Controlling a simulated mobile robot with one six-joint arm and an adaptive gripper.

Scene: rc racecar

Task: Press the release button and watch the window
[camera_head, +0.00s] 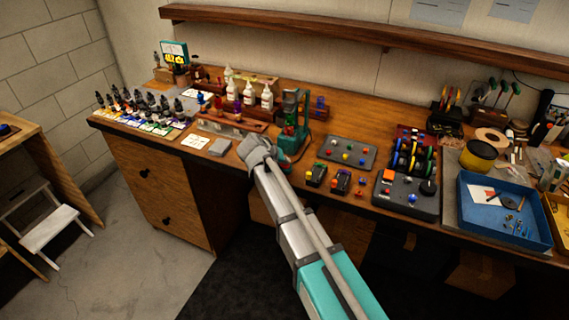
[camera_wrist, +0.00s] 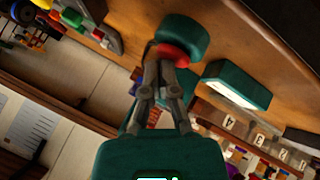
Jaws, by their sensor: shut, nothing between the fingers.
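In the wrist view my gripper (camera_wrist: 160,62) is shut and empty. Its fingertips are close to a red round part (camera_wrist: 172,52) joined to a dark teal cylinder (camera_wrist: 183,34); I cannot tell whether they touch, or whether this red part is the release button. A dark teal box with a pale lit panel (camera_wrist: 237,90) is right of the fingers; the panel may be the window. In the head view an upright teal device (camera_head: 297,103) stands on the workbench (camera_head: 345,115), just beyond my arm's end. My fingertips cannot be made out there.
White bottles (camera_head: 249,93) in a wooden rack stand left of the device. A grey tray with coloured knobs (camera_head: 347,152) and small cars (camera_head: 316,175) are to its right. A black control box (camera_head: 405,194) and a blue tray (camera_head: 477,222) are further right.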

